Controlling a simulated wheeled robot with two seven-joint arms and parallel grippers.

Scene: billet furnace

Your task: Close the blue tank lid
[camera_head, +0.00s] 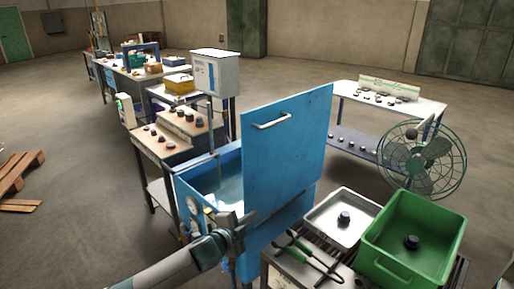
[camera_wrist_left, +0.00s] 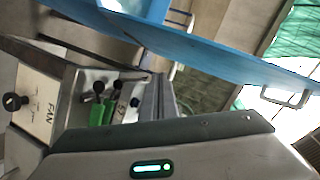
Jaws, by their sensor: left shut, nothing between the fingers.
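The blue tank (camera_head: 184,192) stands in the middle of the head view with water inside. Its blue lid (camera_head: 285,150) is raised, standing nearly upright on the tank's right side. A pale bar handle (camera_head: 271,121) is near the lid's top edge. In the left wrist view the lid (camera_wrist_left: 200,45) crosses the top, with the handle (camera_wrist_left: 287,97) at the right. My left gripper (camera_head: 240,222) is shut and empty at the tank's near end, below the handle and apart from it. Whether it touches the tank I cannot tell. My right gripper is out of view.
To the right stand a metal tray (camera_head: 322,222) and a green bin (camera_head: 447,245), with green-handled tongs (camera_head: 306,254) before them. A fan (camera_head: 424,160) stands behind. A control bench (camera_head: 160,148) adjoins the tank's left. The wrist view shows a box marked FAN (camera_wrist_left: 42,95).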

